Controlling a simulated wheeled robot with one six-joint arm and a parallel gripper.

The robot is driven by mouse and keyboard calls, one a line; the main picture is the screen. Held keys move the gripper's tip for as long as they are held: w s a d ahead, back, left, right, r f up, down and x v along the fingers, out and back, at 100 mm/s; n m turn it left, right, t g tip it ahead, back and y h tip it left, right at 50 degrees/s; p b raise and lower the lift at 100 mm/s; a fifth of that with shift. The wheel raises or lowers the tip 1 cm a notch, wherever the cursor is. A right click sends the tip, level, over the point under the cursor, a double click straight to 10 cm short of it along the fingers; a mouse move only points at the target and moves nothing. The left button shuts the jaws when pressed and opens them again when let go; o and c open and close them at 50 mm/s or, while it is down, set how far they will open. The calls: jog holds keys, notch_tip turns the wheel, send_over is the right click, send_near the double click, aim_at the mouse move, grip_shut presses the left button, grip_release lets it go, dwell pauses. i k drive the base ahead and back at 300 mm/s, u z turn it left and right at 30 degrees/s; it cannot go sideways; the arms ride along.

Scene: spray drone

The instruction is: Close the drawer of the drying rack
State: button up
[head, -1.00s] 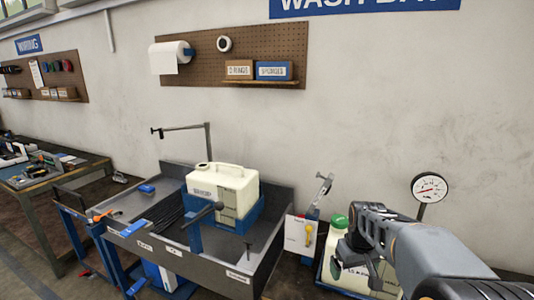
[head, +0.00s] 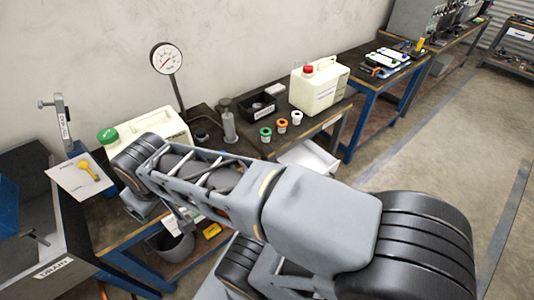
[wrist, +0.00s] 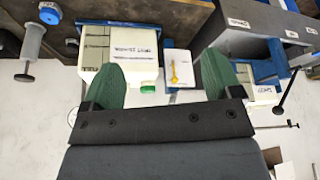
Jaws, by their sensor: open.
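No thing labelled as a drying rack can be made out. A white drawer-like tray (head: 308,158) juts out from under the front edge of the bench, right of centre in the head view. It appears pulled out, and my arm hides part of it. I cannot tell whether it belongs to the drying rack. My gripper (wrist: 160,82) is open and empty, with its two green fingers wide apart in the wrist view. It is near the green-capped white jug (head: 150,133), well left of the tray. The jug also shows in the wrist view (wrist: 120,55).
A white jug with a red cap (head: 320,88), a black bin (head: 258,106) and several small capped bottles stand on the bench. A pressure gauge (head: 166,58) rises at the back. A sink (head: 25,170) is at left. Open floor (head: 440,140) lies at right.

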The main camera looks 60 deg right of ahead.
aim_at(308, 155)
jog(key=u, duration=0.5)
jog(key=k, duration=0.15)
jog(key=z, duration=2.7)
jog(key=k, duration=1.25)
jog(key=z, duration=0.4)
jog(key=i, duration=1.6)
jog(key=u, duration=0.4)
